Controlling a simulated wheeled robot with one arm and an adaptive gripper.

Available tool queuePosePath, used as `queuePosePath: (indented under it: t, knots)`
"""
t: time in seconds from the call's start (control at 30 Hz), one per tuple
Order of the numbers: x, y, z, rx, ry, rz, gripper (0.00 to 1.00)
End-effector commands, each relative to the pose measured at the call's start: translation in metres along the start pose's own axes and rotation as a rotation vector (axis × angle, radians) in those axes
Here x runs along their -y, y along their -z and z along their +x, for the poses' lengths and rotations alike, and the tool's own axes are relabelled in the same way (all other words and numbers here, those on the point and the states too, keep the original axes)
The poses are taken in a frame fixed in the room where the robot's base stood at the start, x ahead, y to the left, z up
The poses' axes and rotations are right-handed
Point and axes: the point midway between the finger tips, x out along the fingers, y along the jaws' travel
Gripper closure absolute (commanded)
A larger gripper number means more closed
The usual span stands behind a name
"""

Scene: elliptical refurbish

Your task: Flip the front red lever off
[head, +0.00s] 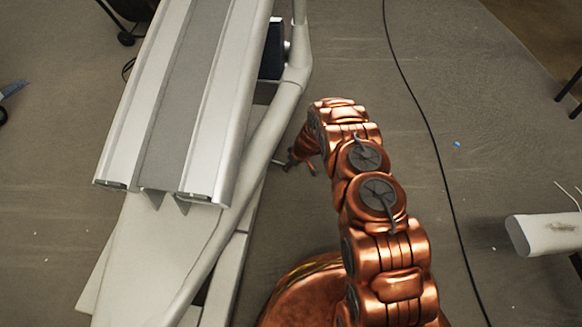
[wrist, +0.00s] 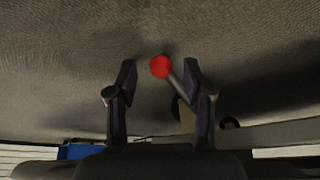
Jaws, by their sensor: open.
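A lever with a round red knob (wrist: 160,66) and a grey stem shows in the wrist view, the knob in line with the space between the fingertips. Its stem slants down to the right and passes partly behind the right finger. My gripper (wrist: 160,82) is open, one finger on each side of the first knob, with nothing held. I cannot tell whether a finger touches the lever. In the head view my gripper (head: 290,163) is beside the machine's white frame tube, small and partly hidden by my arm.
The elliptical machine's silver rails (head: 170,95) and white tube (head: 262,145) stand just left of my arm. A black cable (head: 425,115) runs along the floor to the right. A white cylindrical part (head: 545,234) lies at far right. Floor between arm and cable is clear.

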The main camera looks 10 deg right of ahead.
Motion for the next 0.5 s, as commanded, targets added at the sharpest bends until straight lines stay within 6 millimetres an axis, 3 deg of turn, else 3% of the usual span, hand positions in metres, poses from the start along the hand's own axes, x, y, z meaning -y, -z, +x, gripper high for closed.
queuePosePath:
  t: [0.43, 0.5]
  knots:
    - [0.001, -0.0006, 0.0079, 0.002, 0.002, 0.0, 0.49]
    - [0.001, -0.0006, 0.0079, 0.002, 0.002, 0.0, 0.56]
